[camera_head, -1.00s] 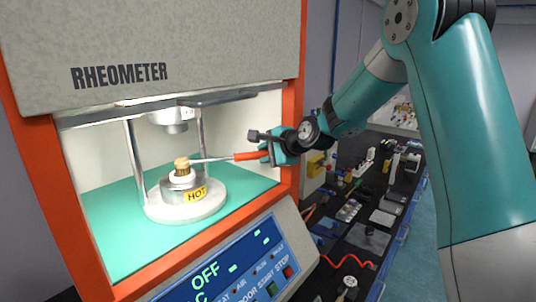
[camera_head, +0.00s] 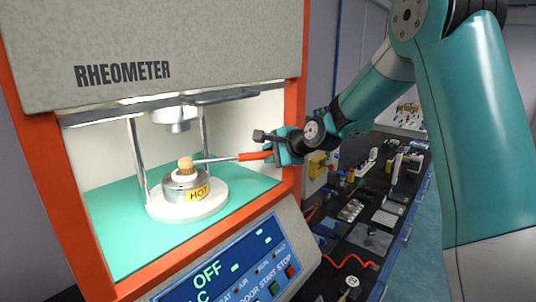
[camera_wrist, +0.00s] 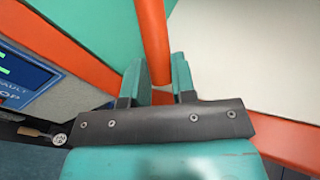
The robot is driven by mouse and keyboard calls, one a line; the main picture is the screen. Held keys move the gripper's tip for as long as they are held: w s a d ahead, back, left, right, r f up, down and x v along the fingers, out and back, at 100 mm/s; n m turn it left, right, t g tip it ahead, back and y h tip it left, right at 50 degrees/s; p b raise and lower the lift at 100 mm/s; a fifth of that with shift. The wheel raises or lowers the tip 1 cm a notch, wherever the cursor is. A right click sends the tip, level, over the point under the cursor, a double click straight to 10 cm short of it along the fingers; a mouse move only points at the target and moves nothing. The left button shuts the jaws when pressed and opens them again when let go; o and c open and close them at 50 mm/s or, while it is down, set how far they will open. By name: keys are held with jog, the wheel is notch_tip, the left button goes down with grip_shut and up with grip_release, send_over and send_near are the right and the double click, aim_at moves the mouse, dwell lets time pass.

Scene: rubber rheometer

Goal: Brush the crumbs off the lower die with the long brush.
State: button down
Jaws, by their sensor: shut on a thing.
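The long brush (camera_head: 225,159) has a red-orange handle, a thin metal shaft and a tan bristle head (camera_head: 186,164). My gripper (camera_head: 275,153) is shut on its handle at the right edge of the rheometer's opening. The handle also shows between the fingers in the wrist view (camera_wrist: 153,45). The brush reaches left, nearly level, into the chamber. Its bristles are at the top of the lower die (camera_head: 184,186), a metal cylinder with a yellow HOT label on a white round base. I cannot tell whether the bristles touch the die. No crumbs can be made out.
The upper die (camera_head: 176,126) hangs above the brush head, between two metal posts. The orange frame (camera_head: 292,135) stands close to my gripper. A control panel (camera_head: 235,265) reading OFF is below. A cluttered dark bench (camera_head: 365,240) lies to the right.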

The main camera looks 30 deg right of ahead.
jog(key=shift+w+a+p, duration=0.25)
jog(key=shift+w+a, duration=0.05)
jog(key=shift+w, duration=0.4)
jog(key=shift+w+a+p, duration=0.25)
jog(key=shift+w, duration=0.4)
jog(key=shift+s+d+b, duration=0.25)
jog(key=shift+s+d, duration=0.05)
jog(key=shift+s, duration=0.4)
jog(key=shift+s+d+b, duration=0.25)
jog(key=shift+s+d, duration=0.05)
jog(key=shift+s, duration=0.35)
jog(key=shift+w+d, duration=0.2)
jog(key=shift+d, duration=0.3)
dwell(0.7)
jog(key=shift+r+p, duration=0.15)
jog(key=shift+p, duration=0.15)
